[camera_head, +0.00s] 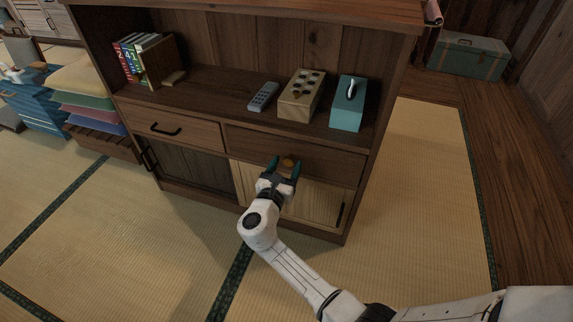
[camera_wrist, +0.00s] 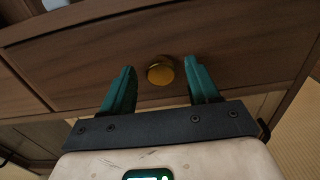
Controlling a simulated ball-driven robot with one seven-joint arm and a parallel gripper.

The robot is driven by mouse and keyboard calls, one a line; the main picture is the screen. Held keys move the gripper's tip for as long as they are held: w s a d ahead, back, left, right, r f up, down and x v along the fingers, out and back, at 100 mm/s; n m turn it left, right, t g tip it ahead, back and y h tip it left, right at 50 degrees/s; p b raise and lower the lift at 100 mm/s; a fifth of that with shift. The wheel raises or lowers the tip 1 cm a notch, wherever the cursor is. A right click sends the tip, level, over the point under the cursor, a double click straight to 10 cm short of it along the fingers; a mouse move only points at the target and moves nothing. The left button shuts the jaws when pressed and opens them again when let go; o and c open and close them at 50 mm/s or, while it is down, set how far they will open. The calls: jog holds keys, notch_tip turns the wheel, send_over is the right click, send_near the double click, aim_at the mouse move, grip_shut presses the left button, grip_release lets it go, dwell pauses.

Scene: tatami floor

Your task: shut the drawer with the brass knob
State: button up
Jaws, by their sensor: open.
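The drawer with the brass knob (camera_head: 335,164) is the right one of two side by side under the cabinet's open shelf. It looks nearly flush with the cabinet; I cannot tell whether a small gap remains. Its round brass knob (camera_head: 288,161) shows between my fingers, and also in the wrist view (camera_wrist: 160,72). My gripper (camera_head: 285,165) is open in front of the drawer face (camera_wrist: 95,62), with one teal finger on either side of the knob. In the wrist view the fingers of my gripper (camera_wrist: 159,68) stand apart from the knob, holding nothing.
The left drawer (camera_head: 190,128) has a black handle. Sliding doors (camera_head: 300,198) lie below. The shelf carries books (camera_head: 140,55), a remote (camera_head: 263,96), a wooden block with holes (camera_head: 301,97) and a teal box (camera_head: 346,108). Tatami floor (camera_head: 410,210) is clear at the right.

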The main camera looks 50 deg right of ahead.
jog(key=p+v, duration=0.3)
jog(key=v, duration=0.7)
jog(key=shift+s, duration=0.1)
jog(key=s+d+f+m+g+y, duration=0.2)
jog(key=s+m+g+y, duration=0.15)
jog(key=s+m, duration=0.35)
jog(key=s+d+f+m+g+y, duration=0.1)
jog(key=s+f+m+g+y, duration=0.2)
jog(key=s+m, duration=0.45)
jog(key=s+a+r+m+t+y, duration=0.1)
jog(key=s+a+r+m+y, duration=0.1)
jog(key=s+a+m+y, duration=0.8)
notch_tip(320, 180, up, 32)
jog(key=a+n+p, duration=0.1)
jog(key=n+p, duration=0.1)
jog(key=p, duration=3)
jog(key=shift+w, duration=0.4)
